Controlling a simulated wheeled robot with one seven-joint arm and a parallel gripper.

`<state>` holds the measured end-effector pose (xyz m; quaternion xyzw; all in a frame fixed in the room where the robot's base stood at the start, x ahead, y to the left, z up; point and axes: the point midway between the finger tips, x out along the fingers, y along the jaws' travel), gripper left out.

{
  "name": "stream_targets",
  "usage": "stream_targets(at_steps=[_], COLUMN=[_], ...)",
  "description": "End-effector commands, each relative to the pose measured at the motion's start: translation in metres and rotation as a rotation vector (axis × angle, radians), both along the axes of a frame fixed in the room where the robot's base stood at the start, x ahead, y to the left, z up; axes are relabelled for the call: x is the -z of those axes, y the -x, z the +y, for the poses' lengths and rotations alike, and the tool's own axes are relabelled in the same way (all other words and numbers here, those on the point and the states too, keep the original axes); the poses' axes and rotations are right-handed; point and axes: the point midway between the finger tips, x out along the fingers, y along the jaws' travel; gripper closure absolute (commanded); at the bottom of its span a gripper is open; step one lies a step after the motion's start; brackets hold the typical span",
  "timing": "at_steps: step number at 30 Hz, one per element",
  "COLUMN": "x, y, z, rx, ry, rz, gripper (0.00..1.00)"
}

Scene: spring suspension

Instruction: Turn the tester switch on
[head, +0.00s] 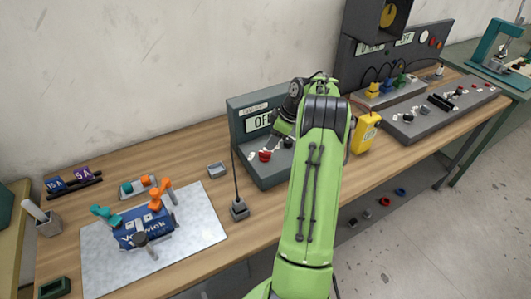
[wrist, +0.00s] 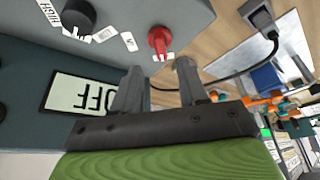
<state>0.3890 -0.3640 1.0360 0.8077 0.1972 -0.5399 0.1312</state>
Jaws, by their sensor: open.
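The tester is a dark grey box (head: 248,103) with a lit display reading OFF (head: 260,122) and a lighter sloped control panel. A red rotary switch (head: 265,155) sits on that panel at its left. The wrist view shows the red switch (wrist: 159,41) with small white labels around it, a black knob (wrist: 78,16) beside it, and the OFF display (wrist: 76,92) upside down. My gripper (wrist: 158,78) is open and empty, its two fingers reaching toward the red switch but apart from it. In the head view my arm hides the right part of the tester.
A cable runs to a small grey box (head: 239,209) left of the tester. A metal mat (head: 205,240) with a blue block (head: 143,232) lies farther left. A yellow handheld meter (head: 366,132) and another panel unit (head: 425,48) stand to the right.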

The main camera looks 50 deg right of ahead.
Motion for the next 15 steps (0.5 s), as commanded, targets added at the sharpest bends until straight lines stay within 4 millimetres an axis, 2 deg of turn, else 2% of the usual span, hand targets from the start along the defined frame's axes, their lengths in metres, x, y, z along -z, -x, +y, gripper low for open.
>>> stream_targets(at_steps=[1, 6, 10, 15], x=[0.014, 0.045, 0.057, 0.059], y=[-0.004, -0.016, -0.021, -0.022], z=[0.004, 0.009, 0.011, 0.012], rx=[-0.003, -0.001, 0.000, -0.001], ry=[-0.004, -0.002, -0.001, 0.001], rz=[0.004, 0.001, 0.000, 0.001], gripper=[0.57, 0.57, 0.57, 0.57])
